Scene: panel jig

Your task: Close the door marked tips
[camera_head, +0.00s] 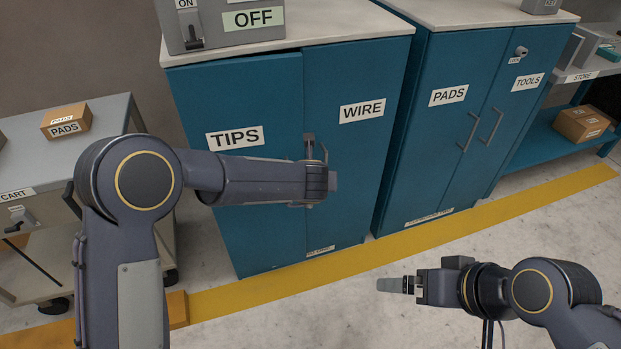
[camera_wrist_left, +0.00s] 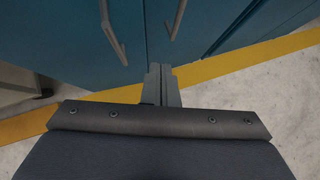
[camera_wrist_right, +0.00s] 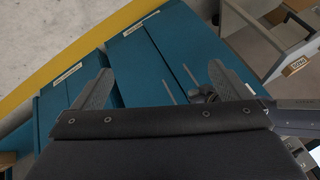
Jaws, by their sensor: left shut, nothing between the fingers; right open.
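The blue door marked TIPS (camera_head: 240,100) is the left door of the near cabinet, beside the door marked WIRE (camera_head: 350,85). The TIPS door looks almost flush with its neighbour; a thin dark line shows along its top edge, so I cannot tell if it is fully closed. My left gripper (camera_head: 310,146) is shut and empty in front of the seam between these doors, near their handles. In the left wrist view its fingers (camera_wrist_left: 160,80) are together below two bar handles (camera_wrist_left: 112,32); contact is unclear. My right gripper (camera_head: 393,285) is open and empty over the floor, away from the cabinet.
A second blue cabinet with doors marked PADS (camera_head: 449,96) and TOOLS (camera_head: 527,81) stands at right. A grey cart (camera_head: 110,120) with a PADS box (camera_head: 66,121) stands at left. A yellow floor stripe (camera_head: 430,238) runs before the cabinets. The floor at right front is clear.

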